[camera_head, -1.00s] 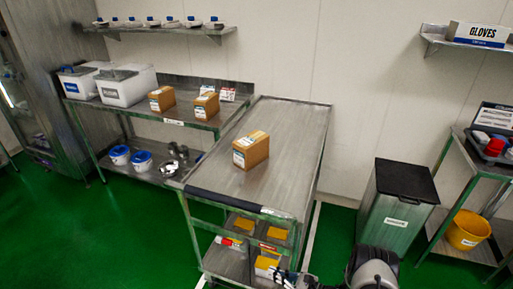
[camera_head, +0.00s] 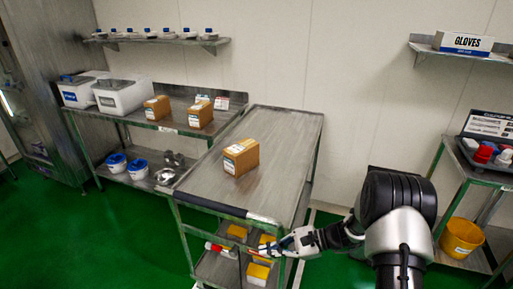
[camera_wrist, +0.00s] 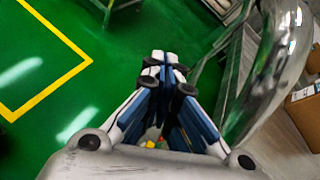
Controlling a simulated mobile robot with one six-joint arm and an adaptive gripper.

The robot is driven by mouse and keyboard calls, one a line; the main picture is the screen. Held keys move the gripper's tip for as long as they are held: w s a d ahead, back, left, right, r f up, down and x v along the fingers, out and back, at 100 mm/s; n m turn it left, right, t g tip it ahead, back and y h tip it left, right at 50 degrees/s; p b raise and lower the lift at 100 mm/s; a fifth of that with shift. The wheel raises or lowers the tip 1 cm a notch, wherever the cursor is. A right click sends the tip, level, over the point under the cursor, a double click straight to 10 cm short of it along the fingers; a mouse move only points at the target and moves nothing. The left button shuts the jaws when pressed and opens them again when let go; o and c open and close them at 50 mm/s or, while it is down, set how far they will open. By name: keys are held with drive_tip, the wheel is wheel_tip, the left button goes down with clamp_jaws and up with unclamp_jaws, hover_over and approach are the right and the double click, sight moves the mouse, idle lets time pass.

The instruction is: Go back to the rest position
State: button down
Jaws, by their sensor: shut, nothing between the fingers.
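My gripper (camera_head: 282,245) is low in front of the steel trolley (camera_head: 285,150), beside its front end and below the level of its top. In the wrist view, the fingers (camera_wrist: 162,62) are together at their tips and hold nothing. My arm reaches in from the lower right. Part of the trolley's lower shelves is hidden behind the gripper.
A cardboard box (camera_head: 241,157) stands on the trolley top. More boxes sit on its lower shelves. A steel table (camera_head: 185,127) with white tubs (camera_head: 122,91) is at left. A yellow bucket (camera_head: 461,237) is at right. Green floor at lower left is clear.

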drive_tip(key=s+r+n+g+h, duration=0.25)
drive_tip(key=s+r+n, duration=0.3)
drive_tip(key=r, duration=0.55)
drive_tip(key=s+d+r+n+t+h, duration=0.2)
drive_tip(key=s+d+r+n+h, duration=0.1)
drive_tip(key=s, duration=0.4)
drive_tip(key=s+d+r+n+t+h, duration=0.2)
drive_tip(key=s+d+r+n+h, duration=0.1)
drive_tip(key=s+r, duration=0.3)
drive_tip(key=s+d+r+n+t+h, duration=0.2)
drive_tip(key=s+d+r+n+h, duration=0.1)
drive_tip(key=s, duration=0.7)
drive_tip(key=shift+d+r+h, duration=0.55)
drive_tip(key=shift+r+h, duration=0.35)
drive_tip(key=shift+h, duration=0.05)
